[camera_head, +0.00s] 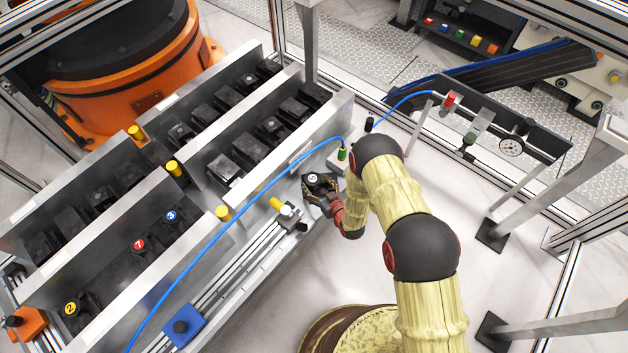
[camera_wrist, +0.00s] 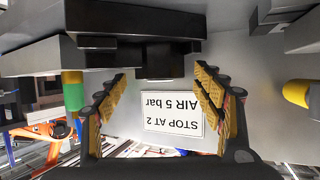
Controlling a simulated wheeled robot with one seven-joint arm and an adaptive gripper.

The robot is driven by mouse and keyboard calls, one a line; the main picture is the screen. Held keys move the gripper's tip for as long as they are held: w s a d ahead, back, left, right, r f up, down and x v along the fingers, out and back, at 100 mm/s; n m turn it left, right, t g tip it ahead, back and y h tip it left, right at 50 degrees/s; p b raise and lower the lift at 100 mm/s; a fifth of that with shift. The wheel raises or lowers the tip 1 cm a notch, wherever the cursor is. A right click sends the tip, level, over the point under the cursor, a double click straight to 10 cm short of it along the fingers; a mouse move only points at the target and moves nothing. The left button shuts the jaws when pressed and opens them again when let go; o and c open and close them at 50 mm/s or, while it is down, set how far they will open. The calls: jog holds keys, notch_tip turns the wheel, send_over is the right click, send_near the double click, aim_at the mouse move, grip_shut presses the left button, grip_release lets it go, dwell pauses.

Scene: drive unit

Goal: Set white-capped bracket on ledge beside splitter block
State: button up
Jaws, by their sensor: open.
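The white-capped bracket (camera_head: 312,179) is black, with a round white cap marked with a dark figure. It stands upright by the long metal wall, left of the splitter block (camera_head: 338,164), a pale block with a green fitting and blue hose. My gripper (camera_head: 322,194) is at the bracket from the near right, partly hiding it. In the wrist view, which is upside down, the bracket (camera_wrist: 150,25) is dark at the top centre. My open fingers (camera_wrist: 160,82) stand apart to either side of its narrow part; contact is unclear. The green fitting (camera_wrist: 72,91) shows at left.
A yellow-tipped fitting (camera_head: 279,206) is left of the bracket. A label (camera_wrist: 173,118) is on the wall behind. The blue hose (camera_head: 240,210) crosses the racks. A gauge panel (camera_head: 500,135) stands at right.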

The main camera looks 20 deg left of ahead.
jog(key=p+v, duration=0.2)
jog(key=v, duration=0.7)
jog(key=w+d+r+m+h, duration=0.1)
jog(key=w+d+r+h, duration=0.15)
jog(key=w+r, duration=0.4)
jog(key=w+d+r+h, duration=0.1)
jog(key=w+d+r, duration=0.25)
jog(key=r, duration=0.65)
jog(key=w+d+r+m+h, duration=0.1)
jog(key=w+d+r, duration=0.3)
jog(key=r, duration=0.5)
jog(key=s+d+r+m+h, duration=0.25)
jog(key=d+r, duration=0.45)
jog(key=r, duration=0.4)
jog(key=s+d+r+m+g+h, duration=0.2)
jog(key=s+d+r, duration=0.8)
jog(key=s+r, duration=0.4)
jog(key=s+d+r+m+g, duration=0.1)
jog(key=s+d+r, duration=0.1)
jog(key=s, duration=0.8)
jog(key=s+d+r+m, duration=0.1)
jog(key=s+d+r, duration=0.1)
jog(key=s, duration=0.9)
jog(key=shift+r+g, duration=0.4)
jog(key=shift+r, duration=0.5)
